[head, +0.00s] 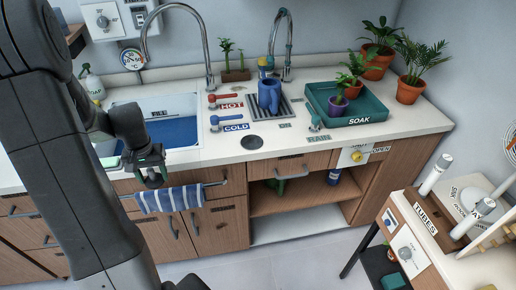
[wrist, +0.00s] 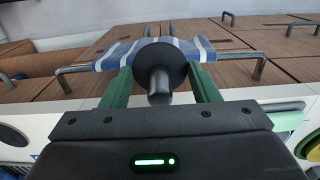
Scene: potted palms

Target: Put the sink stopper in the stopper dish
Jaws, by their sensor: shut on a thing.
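My gripper (head: 151,172) hangs in front of the counter's front edge, near the sink, in the head view. In the wrist view its green fingers (wrist: 160,82) are shut on the black sink stopper (wrist: 161,66), a round disc with a short stem toward the camera. The stopper is a small dark shape (head: 153,181) in the head view. A dark round disc (head: 252,142) lies on the counter right of the sink and may be the stopper dish; no label shows on it. My gripper and the stopper are left of it and apart from it.
The sink (head: 172,133) holds blue water. The red HOT tap (head: 224,98) and blue COLD tap (head: 228,120) stand beside the dark disc. A blue mug (head: 269,95) is on a rack behind it. A teal SOAK tray (head: 370,117) is right. A striped towel (head: 170,198) hangs below.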

